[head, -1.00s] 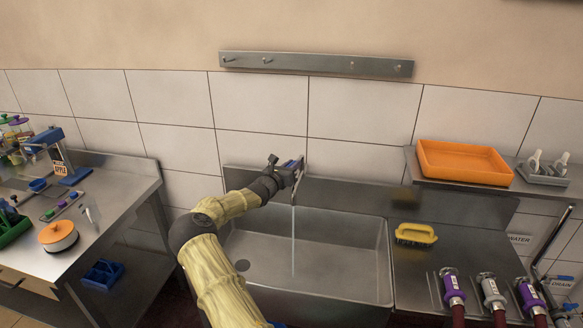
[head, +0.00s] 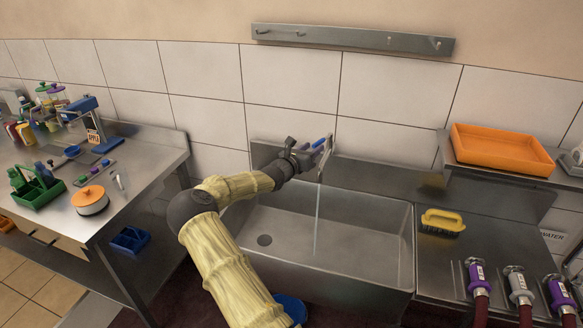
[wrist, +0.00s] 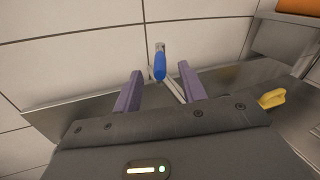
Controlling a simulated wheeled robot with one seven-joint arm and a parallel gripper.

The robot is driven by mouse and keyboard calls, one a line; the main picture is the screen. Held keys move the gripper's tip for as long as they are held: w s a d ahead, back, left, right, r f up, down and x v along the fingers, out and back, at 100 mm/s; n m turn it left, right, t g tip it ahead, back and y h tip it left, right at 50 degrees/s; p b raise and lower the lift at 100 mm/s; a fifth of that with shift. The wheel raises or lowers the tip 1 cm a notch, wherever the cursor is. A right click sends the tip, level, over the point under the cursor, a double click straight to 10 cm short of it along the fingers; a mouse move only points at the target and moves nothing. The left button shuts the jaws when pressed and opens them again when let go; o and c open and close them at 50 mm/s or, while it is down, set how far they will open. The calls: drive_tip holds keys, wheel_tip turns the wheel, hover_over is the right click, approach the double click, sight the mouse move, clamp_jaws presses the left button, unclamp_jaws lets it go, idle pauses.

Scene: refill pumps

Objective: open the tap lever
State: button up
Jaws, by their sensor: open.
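The tap lever has a blue handle (wrist: 159,66) and stands near the wall behind the sink. In the wrist view it shows between and beyond my two purple fingers. In the head view the blue handle (head: 319,142) shows beside my gripper (head: 326,150). My gripper is open, its fingertips (wrist: 160,74) on either side of the lever in the picture; I cannot tell whether they touch it. A thin stream of water (head: 317,218) falls from the tap into the steel sink (head: 350,250). My gripper hides most of the tap body.
A yellow brush (head: 442,221) lies on the counter right of the sink. An orange tray (head: 500,148) sits on a raised shelf. Several hoses with purple or white fittings (head: 477,280) are at the lower right. A steel table (head: 140,165) stands left. A hook rail (head: 350,38) is on the wall.

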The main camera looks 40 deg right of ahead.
drive_tip(key=b+v, duration=0.2)
drive_tip(key=v, duration=0.9)
drive_tip(key=shift+a, duration=0.25)
drive_tip(key=shift+s+r, duration=0.1)
drive_tip(key=shift+s, duration=0.05)
